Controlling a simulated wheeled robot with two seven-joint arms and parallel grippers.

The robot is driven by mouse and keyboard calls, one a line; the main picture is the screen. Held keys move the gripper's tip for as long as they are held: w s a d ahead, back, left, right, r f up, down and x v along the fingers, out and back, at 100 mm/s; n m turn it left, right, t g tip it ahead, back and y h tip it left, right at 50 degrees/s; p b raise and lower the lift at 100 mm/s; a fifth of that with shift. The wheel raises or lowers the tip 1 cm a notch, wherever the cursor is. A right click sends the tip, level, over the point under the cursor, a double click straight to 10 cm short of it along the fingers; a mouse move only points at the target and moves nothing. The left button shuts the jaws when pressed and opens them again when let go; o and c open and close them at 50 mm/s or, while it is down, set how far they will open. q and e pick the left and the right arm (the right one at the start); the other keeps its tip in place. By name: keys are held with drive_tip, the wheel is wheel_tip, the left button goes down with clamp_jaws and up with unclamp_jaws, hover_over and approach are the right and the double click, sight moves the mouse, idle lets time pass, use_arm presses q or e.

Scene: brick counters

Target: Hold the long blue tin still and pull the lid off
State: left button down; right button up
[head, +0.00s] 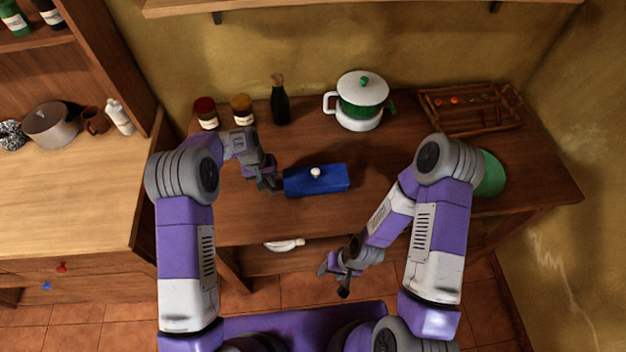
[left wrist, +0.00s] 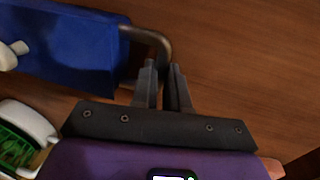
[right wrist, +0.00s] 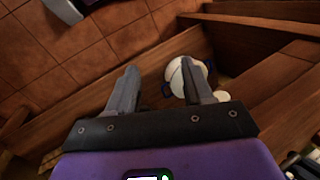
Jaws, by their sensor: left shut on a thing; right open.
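The long blue tin (head: 308,184) lies on the wooden counter, with its lid on and a pale knob (head: 315,173) on top. The tin also shows in the left wrist view (left wrist: 75,45), with a bent metal handle (left wrist: 158,40) at its end. My left gripper (head: 273,184) is at the tin's left end. In the left wrist view its fingers (left wrist: 163,72) are shut on the handle. My right gripper (head: 338,273) is open and empty, low in front of the counter's front edge. It also shows in the right wrist view (right wrist: 158,72).
Behind the tin stand two jars (head: 242,108), a dark bottle (head: 280,105) and a white and green pot (head: 361,100). A wooden rack (head: 470,108) is at the back right. A green round thing (head: 491,174) is partly behind my right arm. A white thing (head: 284,244) sits below the counter.

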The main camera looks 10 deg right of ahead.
drive_tip(key=w+a+r+n+g, duration=0.2)
drive_tip(key=w+a+r+n, duration=0.15)
drive_tip(key=w+a, duration=0.2)
wheel_tip(320, 180, up, 20)
drive_tip(key=n+t+h, duration=0.2)
drive_tip(key=n+h, duration=0.2)
drive_tip(key=n, duration=0.1)
hover_over(316, 171)
drive_tip(key=shift+r, duration=0.15)
drive_tip(key=shift+f, duration=4.7)
clamp_jaws()
drive_tip(key=shift+r, duration=0.1)
